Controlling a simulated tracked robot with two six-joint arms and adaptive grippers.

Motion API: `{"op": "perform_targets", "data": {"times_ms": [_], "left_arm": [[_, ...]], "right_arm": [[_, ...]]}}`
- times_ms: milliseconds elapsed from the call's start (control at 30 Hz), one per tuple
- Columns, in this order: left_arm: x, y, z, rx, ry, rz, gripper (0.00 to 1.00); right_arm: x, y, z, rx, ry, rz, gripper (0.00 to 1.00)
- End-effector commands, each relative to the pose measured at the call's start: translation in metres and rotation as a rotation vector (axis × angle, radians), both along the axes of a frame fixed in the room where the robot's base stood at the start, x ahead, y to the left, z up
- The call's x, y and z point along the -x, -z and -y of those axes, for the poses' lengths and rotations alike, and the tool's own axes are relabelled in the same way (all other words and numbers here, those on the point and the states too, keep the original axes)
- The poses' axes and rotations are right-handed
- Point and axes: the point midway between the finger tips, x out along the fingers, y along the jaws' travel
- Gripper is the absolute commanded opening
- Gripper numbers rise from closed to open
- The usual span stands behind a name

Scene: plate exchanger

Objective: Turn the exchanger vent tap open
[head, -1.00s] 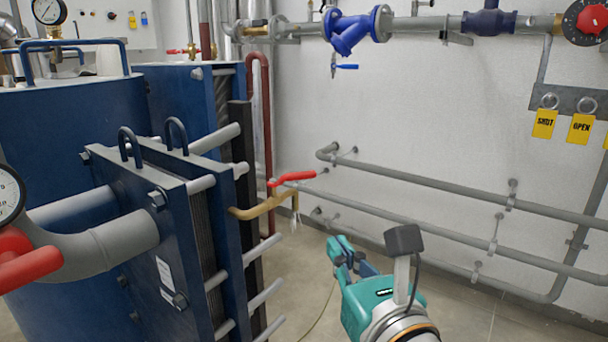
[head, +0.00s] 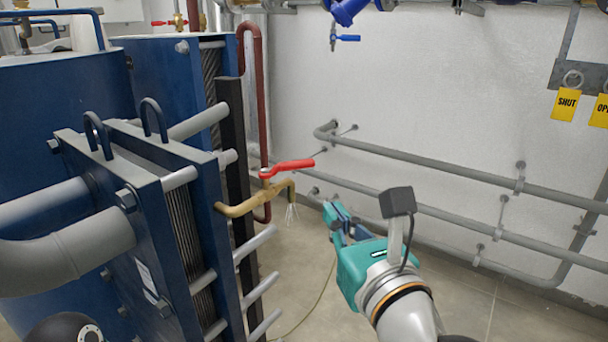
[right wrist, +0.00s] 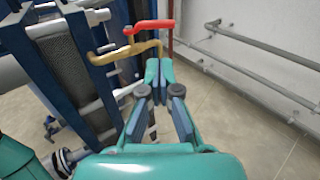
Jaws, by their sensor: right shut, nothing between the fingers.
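The vent tap is a brass pipe (head: 238,209) coming out of the blue plate exchanger (head: 127,190), with a red lever handle (head: 290,166) on top. The lever lies roughly level, pointing right along the downturned spout. Thin whitish strands hang below the spout's mouth. My right gripper (head: 332,214) is shut and empty, below and to the right of the lever's end, apart from it in the picture. In the right wrist view, the shut fingertips (right wrist: 159,72) point toward the brass spout (right wrist: 130,52) and the red lever (right wrist: 149,26) beyond. My left gripper is not in view.
Grey pipes (head: 430,162) run along the white wall behind. Yellow tags (head: 566,104) hang at the upper right. Grey rods (head: 258,284) stick out from the exchanger below the tap. A dark red pipe (head: 262,105) stands behind the tap. Floor to the right is open.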

Motion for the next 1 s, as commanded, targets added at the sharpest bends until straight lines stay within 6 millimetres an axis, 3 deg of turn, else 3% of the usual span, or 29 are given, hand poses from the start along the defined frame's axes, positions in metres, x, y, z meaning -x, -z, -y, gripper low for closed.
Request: {"op": "perform_targets", "data": {"times_ms": [600, 800, 1000], "left_arm": [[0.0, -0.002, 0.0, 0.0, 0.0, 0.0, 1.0], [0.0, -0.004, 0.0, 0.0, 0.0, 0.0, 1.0], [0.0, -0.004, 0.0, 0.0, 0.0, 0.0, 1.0]], "right_arm": [[-0.104, 0.001, -0.035, 0.0, 0.0, -0.004, 0.0], [-0.123, 0.001, -0.041, 0.0, -0.001, -0.002, 0.0], [-0.128, 0.001, -0.042, 0.0, -0.002, -0.002, 0.0]]}}
